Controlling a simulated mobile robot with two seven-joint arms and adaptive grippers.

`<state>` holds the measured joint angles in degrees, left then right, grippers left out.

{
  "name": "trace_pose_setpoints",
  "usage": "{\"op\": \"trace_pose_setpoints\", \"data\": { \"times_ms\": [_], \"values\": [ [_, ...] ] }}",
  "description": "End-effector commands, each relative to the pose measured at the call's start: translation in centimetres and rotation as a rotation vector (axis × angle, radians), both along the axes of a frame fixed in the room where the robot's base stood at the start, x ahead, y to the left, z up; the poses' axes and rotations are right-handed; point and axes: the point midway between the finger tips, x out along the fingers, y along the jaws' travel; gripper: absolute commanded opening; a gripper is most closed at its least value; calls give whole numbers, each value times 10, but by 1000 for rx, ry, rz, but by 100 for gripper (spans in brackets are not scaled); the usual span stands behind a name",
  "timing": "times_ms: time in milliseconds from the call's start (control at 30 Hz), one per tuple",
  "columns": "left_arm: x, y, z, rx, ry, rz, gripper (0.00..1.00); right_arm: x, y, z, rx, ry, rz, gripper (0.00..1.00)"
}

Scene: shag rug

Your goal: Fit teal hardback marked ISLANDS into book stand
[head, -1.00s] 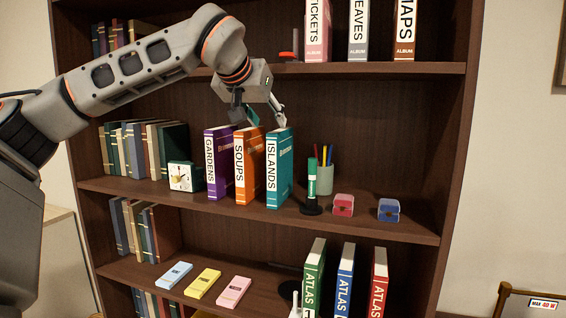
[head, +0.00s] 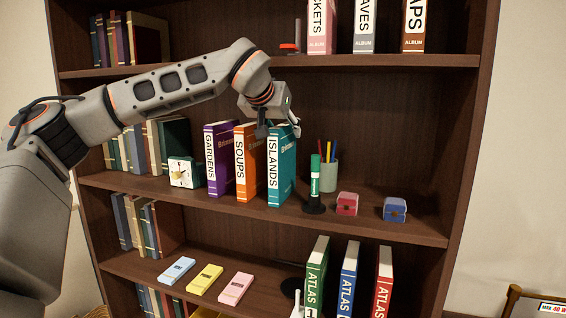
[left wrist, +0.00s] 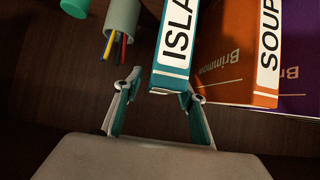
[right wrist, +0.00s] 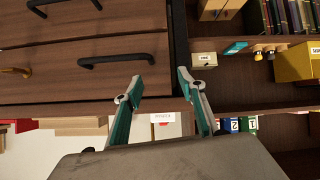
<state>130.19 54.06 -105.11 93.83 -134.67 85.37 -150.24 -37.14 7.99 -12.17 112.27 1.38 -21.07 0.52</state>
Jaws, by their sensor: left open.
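The teal hardback marked ISLANDS (head: 281,170) stands upright on the middle shelf, at the right end of a row of three books. My left gripper (head: 279,129) is open at its top edge. In the left wrist view the ISLANDS book (left wrist: 174,50) reaches in between the fingertips of my left gripper (left wrist: 163,86); the right fingertip overlaps its near corner, and I cannot tell if they touch. My right gripper (right wrist: 160,84) is open and empty in its wrist view, and is outside the head view. I cannot make out a book stand.
The orange SOUPS book (head: 246,165) and purple GARDENS book (head: 219,160) stand close left of ISLANDS.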

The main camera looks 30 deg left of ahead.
Motion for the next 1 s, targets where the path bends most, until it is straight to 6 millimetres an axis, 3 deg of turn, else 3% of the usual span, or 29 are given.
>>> {"op": "trace_pose_setpoints", "data": {
  "times_ms": [167, 300, 767, 1000],
  "values": [
    [0, 0, 0, 0, 0, 0, 38, 2, 0, 3, 1, -6, 0, 40],
    [0, 0, 0, -1, 0, -1, 1, 2, 0, 3, 1, -6, 0, 40],
    [1, -2, 3, 1, -4, -2, 0, 1, 0, 3, 1, -4, 0, 40],
    [7, -15, 13, 2, -4, -11, 0, -2, -5, 6, -10, 12, -5, 40]
  ]
}}
